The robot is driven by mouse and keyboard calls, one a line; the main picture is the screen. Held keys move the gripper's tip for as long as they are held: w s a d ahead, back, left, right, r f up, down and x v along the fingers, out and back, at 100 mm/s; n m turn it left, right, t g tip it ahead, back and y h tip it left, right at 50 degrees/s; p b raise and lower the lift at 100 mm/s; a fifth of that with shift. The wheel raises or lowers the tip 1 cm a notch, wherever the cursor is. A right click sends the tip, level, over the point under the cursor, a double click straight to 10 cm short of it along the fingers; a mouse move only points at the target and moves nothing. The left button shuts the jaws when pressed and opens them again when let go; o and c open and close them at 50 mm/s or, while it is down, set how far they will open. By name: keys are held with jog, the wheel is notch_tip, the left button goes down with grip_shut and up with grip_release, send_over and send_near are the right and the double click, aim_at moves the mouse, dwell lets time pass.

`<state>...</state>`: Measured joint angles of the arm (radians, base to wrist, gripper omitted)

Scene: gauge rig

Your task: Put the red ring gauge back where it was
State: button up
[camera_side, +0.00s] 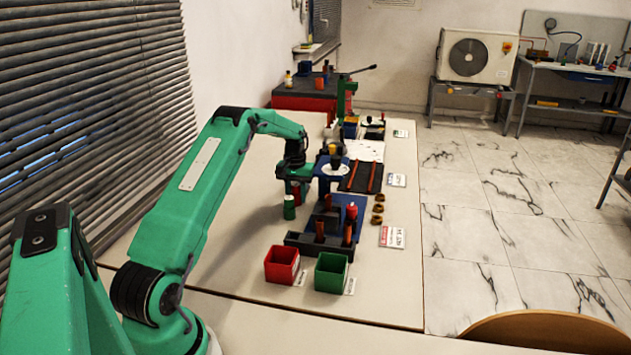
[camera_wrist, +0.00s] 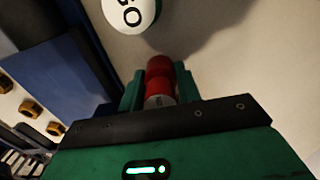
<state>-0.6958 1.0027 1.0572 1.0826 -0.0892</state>
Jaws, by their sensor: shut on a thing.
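My gripper (camera_side: 293,187) is low over the pale table, left of the blue and black rig. In the wrist view my gripper (camera_wrist: 160,88) is shut on a red round gauge (camera_wrist: 160,67), with a pale, marked end towards the camera. Whether it is a ring cannot be told. In the side view the gauge is mostly hidden by the jaws. A small green cylinder (camera_side: 289,208) stands just in front of my gripper. A round white face lettered "GO" (camera_wrist: 130,12) shows beyond the jaws in the wrist view.
The rig's blue plate (camera_side: 353,202) and black block (camera_side: 305,243) stand to the right, with upright orange-brown pins (camera_side: 348,235). A red bin (camera_side: 282,267) and a green bin (camera_side: 331,274) are at the front. Several brass nuts (camera_side: 378,209) lie right of the rig. Bare table lies left.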

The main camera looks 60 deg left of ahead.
aim_at(296, 185)
jog(key=shift+f, duration=0.15)
jog(key=o, duration=1)
notch_tip(296, 185, up, 12)
jog(key=shift+r, duration=0.15)
dwell(0.3)
dwell(0.5)
